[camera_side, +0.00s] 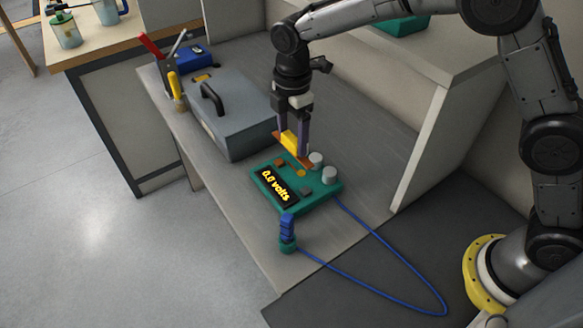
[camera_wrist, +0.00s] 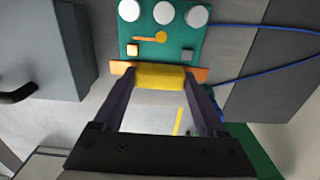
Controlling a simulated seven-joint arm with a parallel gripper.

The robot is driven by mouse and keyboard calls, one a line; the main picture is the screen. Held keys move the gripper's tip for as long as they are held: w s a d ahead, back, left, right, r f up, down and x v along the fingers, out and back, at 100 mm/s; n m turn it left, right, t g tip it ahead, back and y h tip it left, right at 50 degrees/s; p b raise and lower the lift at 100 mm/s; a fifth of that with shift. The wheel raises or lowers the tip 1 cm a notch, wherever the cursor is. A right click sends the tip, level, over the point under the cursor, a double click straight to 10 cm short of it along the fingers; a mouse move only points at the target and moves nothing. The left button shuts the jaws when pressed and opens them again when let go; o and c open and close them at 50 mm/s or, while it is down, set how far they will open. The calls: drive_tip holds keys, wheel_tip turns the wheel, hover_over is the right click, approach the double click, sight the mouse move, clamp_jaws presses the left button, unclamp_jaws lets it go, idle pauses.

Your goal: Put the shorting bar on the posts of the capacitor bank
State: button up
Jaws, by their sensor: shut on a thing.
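The shorting bar is a copper strip with a yellow handle (camera_side: 290,140). My gripper (camera_side: 292,146) is shut on this handle, which also shows between the fingers in the wrist view (camera_wrist: 160,77). The strip's ends stick out past both fingers. The bar is above the back part of the capacitor bank, a teal box (camera_side: 322,193) whose display (camera_side: 276,186) reads 0.0 volts. In the wrist view, a copper-coloured square post (camera_wrist: 132,50) and a greyish one (camera_wrist: 187,54) stand just beyond the bar, apart from it. An orange lever with a round knob (camera_wrist: 161,37) lies between them.
Pale round capacitors (camera_side: 329,175) rise from the bank's right side. A blue-handled probe (camera_side: 287,228) stands at its front, and a blue cable (camera_side: 390,250) loops right. A grey case (camera_side: 232,110) is close on the left. A raised panel (camera_side: 420,150) bounds the right.

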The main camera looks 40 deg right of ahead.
sight(292, 138)
wheel_tip(292, 138, down, 8)
drive_tip(key=shift+f, duration=0.1)
idle(0.4)
drive_tip(key=o, duration=1.3)
drive_tip(key=shift+f, duration=0.1)
wheel_tip(292, 138, up, 12)
drive_tip(key=shift+r, duration=0.15)
